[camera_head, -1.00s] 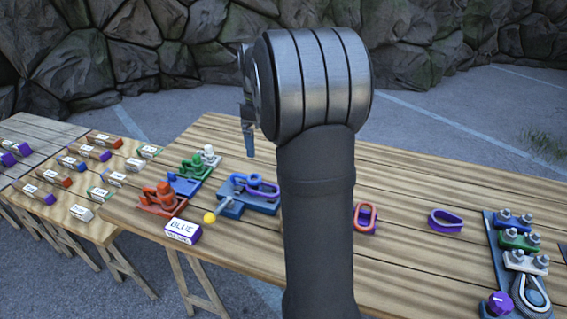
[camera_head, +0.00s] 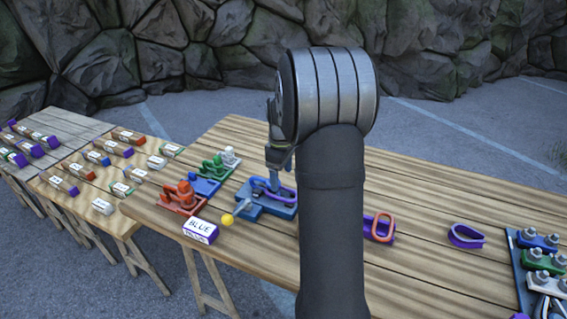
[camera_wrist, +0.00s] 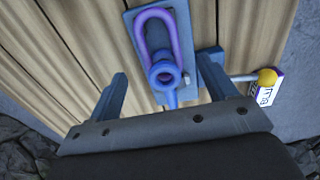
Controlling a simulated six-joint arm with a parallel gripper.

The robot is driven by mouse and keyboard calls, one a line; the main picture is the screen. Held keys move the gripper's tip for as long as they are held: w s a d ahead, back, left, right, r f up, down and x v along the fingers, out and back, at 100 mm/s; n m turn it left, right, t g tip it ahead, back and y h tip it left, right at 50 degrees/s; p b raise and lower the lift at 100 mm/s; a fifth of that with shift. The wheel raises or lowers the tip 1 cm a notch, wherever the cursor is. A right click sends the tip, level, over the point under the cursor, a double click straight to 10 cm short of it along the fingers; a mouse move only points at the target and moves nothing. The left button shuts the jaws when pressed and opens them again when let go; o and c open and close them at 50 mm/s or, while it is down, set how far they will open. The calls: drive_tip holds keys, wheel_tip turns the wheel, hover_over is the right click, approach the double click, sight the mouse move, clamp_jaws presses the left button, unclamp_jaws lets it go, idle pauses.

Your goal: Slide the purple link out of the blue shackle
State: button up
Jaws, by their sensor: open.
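The blue shackle (camera_wrist: 165,75) stands on a blue base plate in the wrist view; in the head view it is partly hidden behind my gripper. The purple link (camera_wrist: 176,32) is a long loop that runs from the shackle over the plate, and it also shows in the head view (camera_head: 288,193). My gripper (camera_wrist: 168,85) is open, with one finger on each side of the shackle. It looks empty; whether either finger touches the shackle I cannot tell.
A grey pin with a yellow ball (camera_head: 227,220) sticks out beside the blue plate, near a box marked BLUE (camera_head: 200,231). Red (camera_head: 182,198) and green (camera_head: 213,168) fixtures stand to the left. An orange-and-purple link piece (camera_head: 380,228) lies right of my arm.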

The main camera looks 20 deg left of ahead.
sight(282, 187)
drive_tip(key=shift+f, duration=2.8)
drive_tip(key=c, duration=1.3)
drive_tip(key=shift+r, duration=0.1)
drive_tip(key=shift+d, duration=0.1)
drive_tip(key=shift+d, duration=4)
wheel_tip(282, 187, up, 7)
